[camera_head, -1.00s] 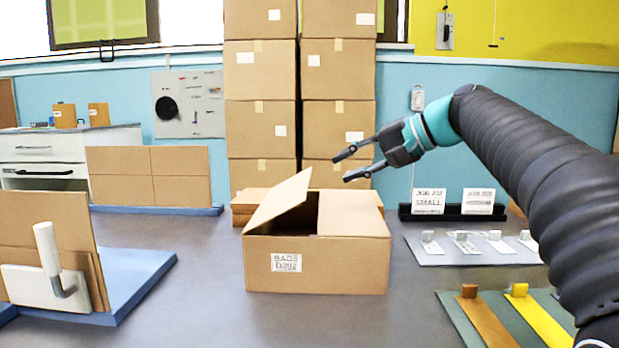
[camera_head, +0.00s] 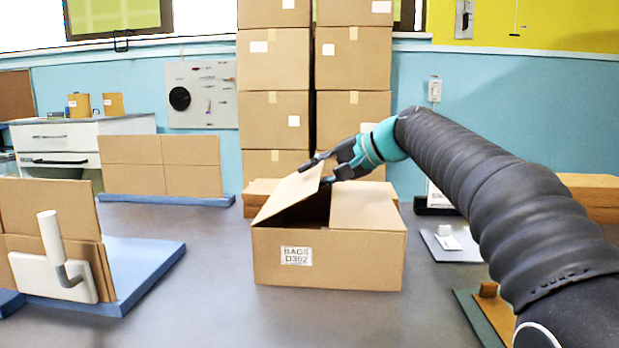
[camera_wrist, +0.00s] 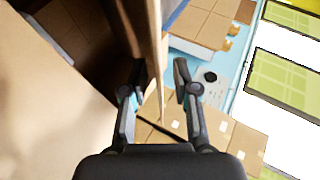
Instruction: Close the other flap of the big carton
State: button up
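The big carton (camera_head: 345,262), labelled BAGS, stands on the table. Its right flap (camera_head: 365,207) lies flat and closed. Its left flap (camera_head: 288,196) is raised, slanting up to the right over a dark opening. My gripper (camera_head: 314,173) is at the raised flap's upper edge. In the wrist view my gripper (camera_wrist: 159,76) has its fingers apart, with the raised flap (camera_wrist: 157,45) seen edge-on between them. I cannot tell whether either finger touches it. The closed flap (camera_wrist: 45,105) fills the left of that view.
Stacked cartons (camera_head: 352,60) stand close behind the big carton. A blue board with upright cardboard and a white-handled tool (camera_head: 55,260) is at left. Flat cardboard on a blue base (camera_head: 160,165) stands at back left. The table in front is clear.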

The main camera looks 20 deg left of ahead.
jog(key=shift+x, duration=0.75)
grip_shut()
